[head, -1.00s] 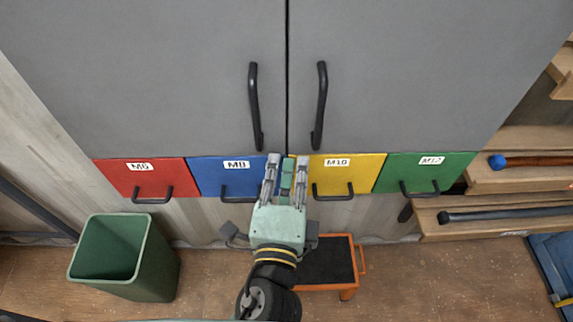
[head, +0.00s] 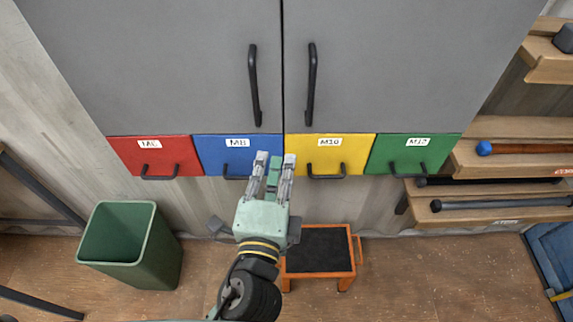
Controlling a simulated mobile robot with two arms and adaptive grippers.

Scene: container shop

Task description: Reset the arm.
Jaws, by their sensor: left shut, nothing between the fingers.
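My left gripper (head: 274,165) is in the middle of the head view, pointing up toward the cabinet. It is shut with nothing between its fingers. Its fingertips overlap the right part of the blue M8 drawer (head: 215,154) in the picture; I cannot tell how far in front of it they are. The yellow M10 drawer (head: 345,150) is just to their right. The red M6 drawer (head: 122,158) and green M12 drawer (head: 385,158) are at the sides. All the drawers look closed. My right gripper is out of view.
A grey cabinet (head: 160,60) with two closed doors stands above the drawers. A green bin (head: 165,255) is on the floor at left. An orange step stool (head: 318,250) is right of my gripper. Wooden shelves (head: 515,130) with hammers are at right.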

